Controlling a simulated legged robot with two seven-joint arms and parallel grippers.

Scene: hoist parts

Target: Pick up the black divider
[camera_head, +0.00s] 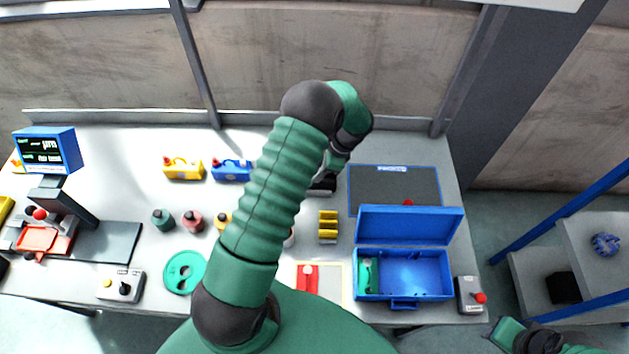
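My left arm reaches up over the middle of the table and bends down at the back. Its gripper (323,184) is just left of the dark mat, low over the table. A dark piece with a pale edge shows at the gripper. I cannot tell whether it is the black divider or part of the gripper, nor whether the fingers are open or shut. No other clear black divider shows; my arm hides part of the table. Part of my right arm shows at the lower right corner, with no gripper visible.
An open blue case (405,274) stands front right with a green part (368,275) inside. Behind it is a dark mat (395,188). A yellow slotted block (328,226) stands left of the case. A grey box with a red button (470,295) is at the right edge.

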